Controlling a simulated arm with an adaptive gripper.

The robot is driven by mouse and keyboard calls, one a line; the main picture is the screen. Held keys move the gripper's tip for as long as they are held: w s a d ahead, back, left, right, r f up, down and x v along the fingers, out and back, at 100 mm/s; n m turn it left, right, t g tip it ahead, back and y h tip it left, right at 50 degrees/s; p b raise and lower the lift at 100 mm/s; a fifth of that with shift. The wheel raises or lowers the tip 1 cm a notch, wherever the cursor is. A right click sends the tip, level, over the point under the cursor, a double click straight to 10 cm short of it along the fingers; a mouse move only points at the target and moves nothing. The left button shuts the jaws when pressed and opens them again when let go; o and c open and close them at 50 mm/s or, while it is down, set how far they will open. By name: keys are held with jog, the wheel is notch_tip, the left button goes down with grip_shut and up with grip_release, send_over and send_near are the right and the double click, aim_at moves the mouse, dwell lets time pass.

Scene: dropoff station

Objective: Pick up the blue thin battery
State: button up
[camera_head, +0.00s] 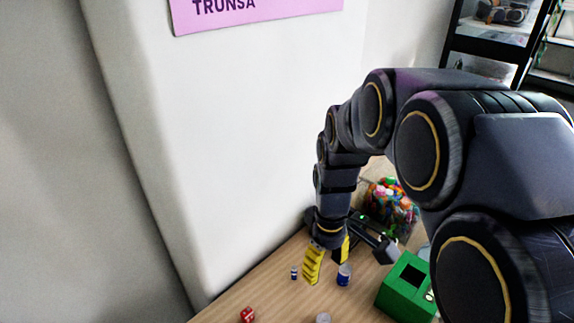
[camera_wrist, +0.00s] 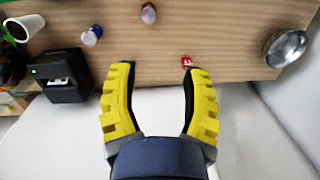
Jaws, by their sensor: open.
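The thin blue battery (camera_head: 294,272), small with a pale band, stands on the wooden table in the head view, just left of my gripper (camera_head: 322,270). A wider blue and white cylinder (camera_head: 344,275) stands right of the gripper; a similar blue and white cylinder shows at upper left in the wrist view (camera_wrist: 91,36). My gripper (camera_wrist: 158,67) has its yellow fingers spread with nothing between them, pointing down over the table. I cannot make out the thin battery in the wrist view; a finger may hide it.
A red die (camera_head: 247,315) lies at the front left; a red object shows near the right fingertip (camera_wrist: 187,62). A green box (camera_head: 405,288) stands right. The wrist view shows a black device (camera_wrist: 68,78), white cup (camera_wrist: 24,27), pinkish object (camera_wrist: 148,14) and metal bowl (camera_wrist: 286,47).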

jog(key=w+a+f+n, duration=0.2)
jog(key=w+f+n, duration=0.2)
jog(key=w+f, duration=0.45)
jog(key=n, duration=0.3)
send_over(295, 267)
jog(key=shift+t, duration=0.4)
jog(key=f, duration=0.7)
jog(key=shift+s+a+f, duration=0.1)
jog(key=shift+s+f, duration=0.1)
jog(key=shift+w+f, duration=0.15)
jog(key=shift+f, duration=0.55)
jog(key=shift+w+f, duration=0.1)
jog(key=shift+f, duration=3.4)
grip_shut()
